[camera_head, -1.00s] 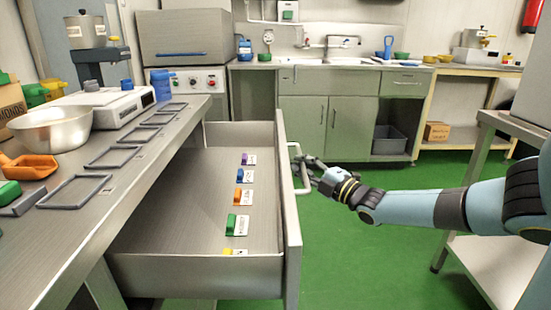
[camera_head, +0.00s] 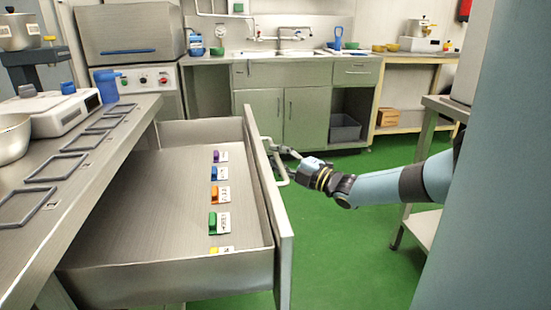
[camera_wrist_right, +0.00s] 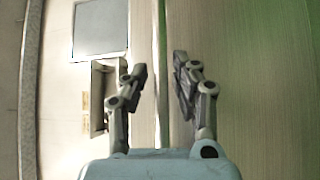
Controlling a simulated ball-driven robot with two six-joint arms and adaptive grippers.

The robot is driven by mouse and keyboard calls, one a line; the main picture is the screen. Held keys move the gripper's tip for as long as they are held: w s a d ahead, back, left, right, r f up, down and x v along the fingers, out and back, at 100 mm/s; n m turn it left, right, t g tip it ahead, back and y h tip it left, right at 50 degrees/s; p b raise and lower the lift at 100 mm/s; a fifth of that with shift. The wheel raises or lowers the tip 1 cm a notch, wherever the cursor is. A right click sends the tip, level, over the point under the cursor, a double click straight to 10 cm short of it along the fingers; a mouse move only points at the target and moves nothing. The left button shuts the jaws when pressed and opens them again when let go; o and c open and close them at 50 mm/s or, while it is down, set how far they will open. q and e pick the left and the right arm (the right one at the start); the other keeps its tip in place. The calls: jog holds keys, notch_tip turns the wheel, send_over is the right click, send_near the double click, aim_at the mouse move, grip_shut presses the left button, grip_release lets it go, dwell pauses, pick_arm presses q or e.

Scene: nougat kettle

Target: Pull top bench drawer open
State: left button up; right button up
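The top bench drawer (camera_head: 165,275) stands well out from the bench on the left, with its inside in full view. Its front panel (camera_head: 282,235) carries a pale bar handle (camera_head: 269,148) on the outer face. My right gripper (camera_head: 286,153) is at this handle, coming from the right. In the right wrist view, the fingers of my right gripper (camera_wrist_right: 160,66) stand apart with a clear gap, and I see no bar clamped between them. Whether a finger touches the handle I cannot tell. My left gripper is not in view.
Several coloured clips with labels, such as a green one (camera_head: 213,222), lie in the drawer. The bench top (camera_head: 100,150) holds grey frames, a scale (camera_head: 60,110) and a metal bowl (camera_head: 12,138). Green floor (camera_head: 340,250) is clear right of the drawer. A side table (camera_head: 425,225) stands at right.

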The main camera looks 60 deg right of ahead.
jog(key=shift+o, duration=0.4)
jog(key=shift+s+f, duration=0.15)
jog(key=shift+s, duration=0.3)
jog(key=s+a+f, duration=0.1)
jog(key=s, duration=1)
jog(key=shift+f, duration=0.25)
